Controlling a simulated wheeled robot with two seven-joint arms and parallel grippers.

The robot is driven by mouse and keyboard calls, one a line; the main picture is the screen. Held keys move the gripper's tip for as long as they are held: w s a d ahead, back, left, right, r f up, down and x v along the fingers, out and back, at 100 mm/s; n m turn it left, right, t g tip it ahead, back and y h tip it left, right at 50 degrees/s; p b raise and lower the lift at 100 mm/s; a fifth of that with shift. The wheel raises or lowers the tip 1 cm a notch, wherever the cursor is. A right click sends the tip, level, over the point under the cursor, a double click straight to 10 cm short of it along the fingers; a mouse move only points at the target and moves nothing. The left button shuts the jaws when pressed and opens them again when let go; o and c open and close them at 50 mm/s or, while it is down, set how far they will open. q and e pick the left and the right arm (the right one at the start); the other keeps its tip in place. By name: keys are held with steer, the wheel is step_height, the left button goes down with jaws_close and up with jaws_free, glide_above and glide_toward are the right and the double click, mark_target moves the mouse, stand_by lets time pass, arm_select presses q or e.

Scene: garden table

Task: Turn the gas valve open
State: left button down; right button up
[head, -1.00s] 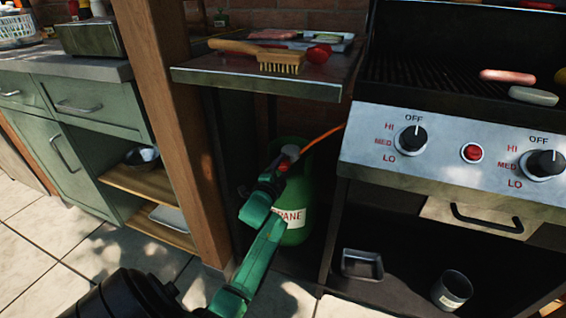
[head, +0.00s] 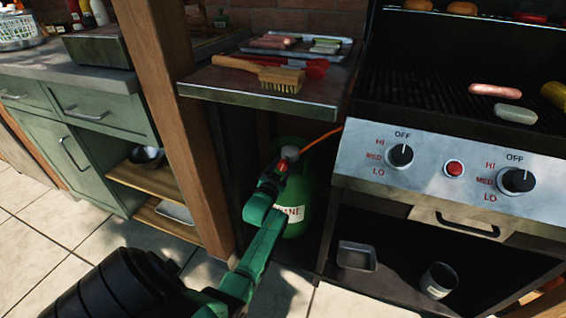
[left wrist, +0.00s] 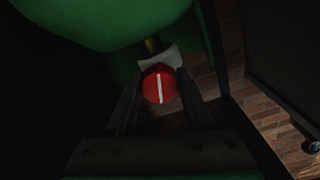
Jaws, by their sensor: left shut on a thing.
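The green propane tank (head: 306,215) stands under the side shelf, with a white label partly hidden by my left arm. A grey fitting (head: 290,152) sits on its top, with an orange hose (head: 322,137) leading off right. My left gripper (head: 281,168) is at the tank's top. In the left wrist view, the red round gas valve knob (left wrist: 158,86) with a white stripe lies between the two fingers of this gripper (left wrist: 158,100), which is shut on it. The stripe runs almost upright in that view. In the head view only a bit of red shows there. My right gripper is not in view.
A wooden post (head: 180,130) stands left of the tank. The side shelf (head: 262,95), with a brush (head: 275,75) on it, hangs above. The grill (head: 450,165) is at right; a metal tray (head: 356,256) and a can (head: 438,280) are below it.

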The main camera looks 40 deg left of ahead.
arm_select(q)
steer(key=shift+n+p, duration=0.4)
steer(key=shift+n, duration=0.6)
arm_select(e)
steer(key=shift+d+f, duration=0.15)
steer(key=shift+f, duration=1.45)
arm_select(q)
steer(key=shift+c, duration=1.6)
jaws_free()
steer(key=shift+s, duration=0.15)
steer(key=p+v, duration=0.4)
steer(key=v, duration=1)
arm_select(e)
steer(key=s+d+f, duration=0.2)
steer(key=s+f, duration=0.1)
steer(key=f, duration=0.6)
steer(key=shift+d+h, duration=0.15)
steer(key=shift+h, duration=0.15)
arm_select(q)
steer(key=shift+s+d, duration=0.1)
steer(key=shift+d, duration=0.05)
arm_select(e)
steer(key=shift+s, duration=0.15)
